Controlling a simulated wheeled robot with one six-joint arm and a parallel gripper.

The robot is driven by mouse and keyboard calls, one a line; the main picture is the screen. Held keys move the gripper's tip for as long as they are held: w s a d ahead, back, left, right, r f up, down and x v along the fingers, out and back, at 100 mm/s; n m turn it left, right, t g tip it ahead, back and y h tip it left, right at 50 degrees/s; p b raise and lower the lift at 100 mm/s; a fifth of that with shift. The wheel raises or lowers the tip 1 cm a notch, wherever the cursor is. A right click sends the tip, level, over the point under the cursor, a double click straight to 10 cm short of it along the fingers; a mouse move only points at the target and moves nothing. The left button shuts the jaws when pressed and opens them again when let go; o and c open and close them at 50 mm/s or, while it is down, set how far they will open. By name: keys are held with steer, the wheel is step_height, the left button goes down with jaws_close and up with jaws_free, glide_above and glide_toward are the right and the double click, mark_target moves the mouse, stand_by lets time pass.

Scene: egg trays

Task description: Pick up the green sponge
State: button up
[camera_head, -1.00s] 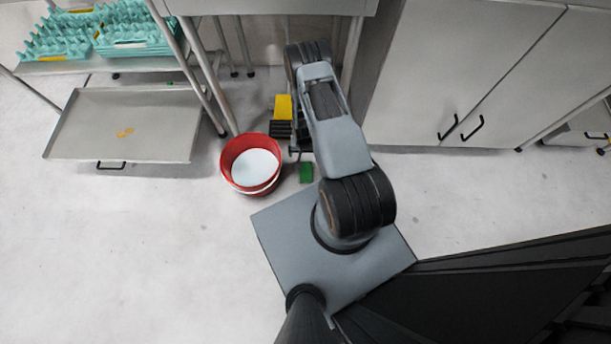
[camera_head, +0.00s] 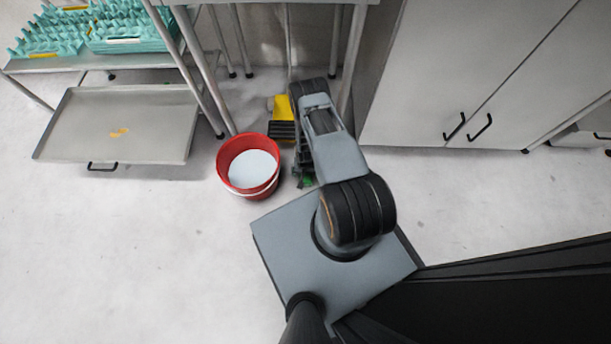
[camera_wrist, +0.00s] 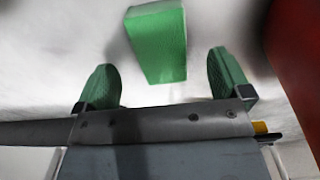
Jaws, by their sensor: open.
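The green sponge (camera_wrist: 157,44) lies on the pale floor. In the wrist view it is a green block at the top middle, ahead of and between the two green fingertips of my gripper (camera_wrist: 165,82). The fingers are spread apart with nothing between them that I can see touching. In the head view my gripper (camera_head: 305,180) reaches down just right of the red bucket, and only green bits show there. The sponge is mostly hidden by my arm in that view, and I cannot tell sponge from fingertips.
A red bucket (camera_head: 224,160) with pale contents stands close left of my gripper; its red side (camera_wrist: 297,60) also shows at right in the wrist view. A yellow and black object (camera_head: 281,118) lies behind. A metal tray shelf (camera_head: 75,130) is at left, cabinets (camera_head: 440,70) at right.

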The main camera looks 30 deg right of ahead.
mark_target(306, 176)
step_height(306, 176, down, 5)
steer(key=shift+s+a+r+b, duration=0.1)
steer(key=shift+s+b, duration=0.05)
steer(key=shift+b, duration=1.1)
steer(key=c, duration=1.1)
steer(key=shift+r+p, duration=2.45)
steer(key=shift+r, duration=2.65)
